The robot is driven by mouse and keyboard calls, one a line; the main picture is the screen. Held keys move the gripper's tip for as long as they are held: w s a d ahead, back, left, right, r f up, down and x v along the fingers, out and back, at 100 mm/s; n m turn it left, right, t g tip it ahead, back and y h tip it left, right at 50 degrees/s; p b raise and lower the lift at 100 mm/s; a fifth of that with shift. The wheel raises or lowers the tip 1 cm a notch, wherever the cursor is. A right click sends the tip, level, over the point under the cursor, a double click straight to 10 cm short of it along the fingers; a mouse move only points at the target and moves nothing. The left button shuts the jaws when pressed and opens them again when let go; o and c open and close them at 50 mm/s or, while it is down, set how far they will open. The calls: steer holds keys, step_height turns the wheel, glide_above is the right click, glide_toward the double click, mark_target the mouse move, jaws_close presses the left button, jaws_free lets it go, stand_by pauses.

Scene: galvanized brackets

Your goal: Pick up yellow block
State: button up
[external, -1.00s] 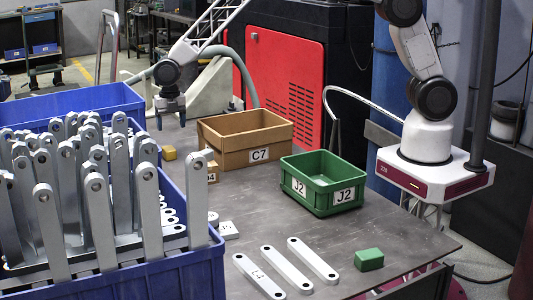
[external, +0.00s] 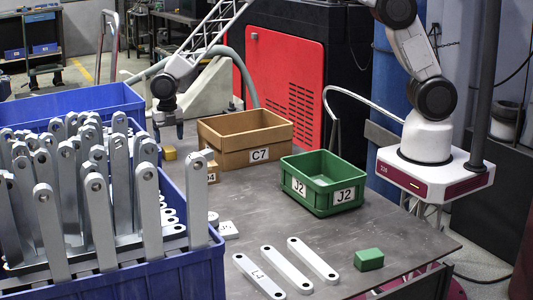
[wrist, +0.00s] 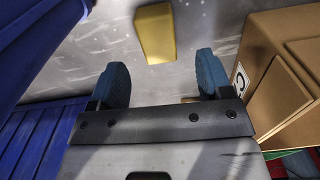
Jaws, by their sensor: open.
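The yellow block (external: 169,153) lies on the grey table between the blue crate and the brown box. In the wrist view the yellow block (wrist: 155,33) shows at top centre, beyond the fingertips and apart from them. My gripper (external: 169,130) is above the table near the block in the external view. In the wrist view my gripper (wrist: 160,80) has its two blue fingers spread wide with nothing between them. The gripper is open and empty.
A brown box labelled C7 (external: 247,153) stands right of the block, with a small D4 block (external: 213,171) near it. Blue crates (external: 212,262) full of metal brackets stand left. A green J2 box (external: 318,207), a green block (external: 369,259) and flat white bars (external: 312,260) lie further right.

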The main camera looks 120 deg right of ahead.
mark_target(169, 148)
stand_by(0.3)
steer(key=shift+f, duration=2.65)
steer(key=c, duration=1.1)
